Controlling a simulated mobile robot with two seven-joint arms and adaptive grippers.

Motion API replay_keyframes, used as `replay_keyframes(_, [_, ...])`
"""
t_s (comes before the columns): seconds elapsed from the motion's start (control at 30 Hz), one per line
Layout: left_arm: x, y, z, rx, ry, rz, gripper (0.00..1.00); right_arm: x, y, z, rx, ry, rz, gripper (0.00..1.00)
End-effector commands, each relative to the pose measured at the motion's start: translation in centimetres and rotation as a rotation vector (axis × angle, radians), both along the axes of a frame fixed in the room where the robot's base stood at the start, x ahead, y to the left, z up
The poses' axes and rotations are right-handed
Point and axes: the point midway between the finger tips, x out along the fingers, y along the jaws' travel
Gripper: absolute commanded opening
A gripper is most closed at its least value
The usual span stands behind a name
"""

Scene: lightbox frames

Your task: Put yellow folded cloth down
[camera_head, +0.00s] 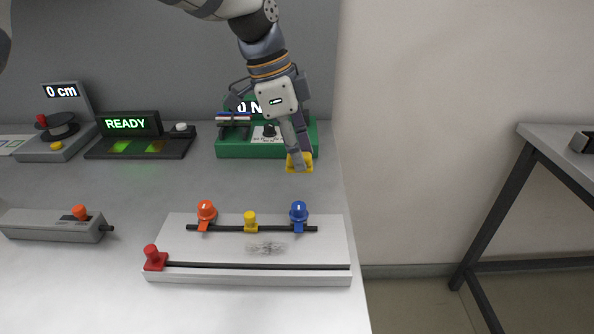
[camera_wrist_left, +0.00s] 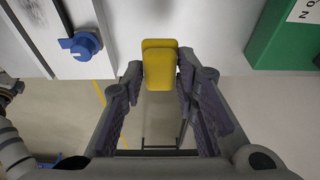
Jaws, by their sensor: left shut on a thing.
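The yellow folded cloth (camera_head: 299,166) is between the fingertips of my left gripper (camera_head: 297,158), near the right edge of the grey-white table. In the left wrist view the cloth (camera_wrist_left: 160,66) is a small yellow block, and the two fingers of my left gripper (camera_wrist_left: 160,72) are shut on its sides. In the head view, the fingers hide part of the cloth. I cannot tell whether the cloth touches the tabletop. My right gripper is not in view.
A green device (camera_head: 235,148) stands just behind the cloth. A white board (camera_head: 330,245) with red, yellow and blue knobs lies in front. A READY panel (camera_head: 140,125), a "0 cm" device (camera_head: 62,140) and a grey box (camera_head: 50,225) are left. Another table (camera_head: 555,135) stands at right.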

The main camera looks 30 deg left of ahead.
Motion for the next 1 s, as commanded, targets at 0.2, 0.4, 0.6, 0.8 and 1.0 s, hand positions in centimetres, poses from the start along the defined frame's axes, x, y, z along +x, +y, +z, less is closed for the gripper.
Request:
replay_keyframes(0.2, [1.7,1.2,-2.8,-0.001,0.004,0.000,0.05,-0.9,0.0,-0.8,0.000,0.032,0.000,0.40])
replay_keyframes(0.4, [2.3,1.8,-5.4,-0.001,0.006,-0.001,0.05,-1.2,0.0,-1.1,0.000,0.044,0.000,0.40])
replay_keyframes(0.6, [2.4,1.8,-6.6,0.000,-0.002,-0.001,0.05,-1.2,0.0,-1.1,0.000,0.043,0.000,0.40])
replay_keyframes(0.8, [2.3,1.8,-6.9,-0.001,-0.001,-0.001,0.05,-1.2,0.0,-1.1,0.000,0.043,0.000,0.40])
replay_keyframes(1.0, [2.3,1.8,-6.9,0.000,-0.002,-0.001,0.47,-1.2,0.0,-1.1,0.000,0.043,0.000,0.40])
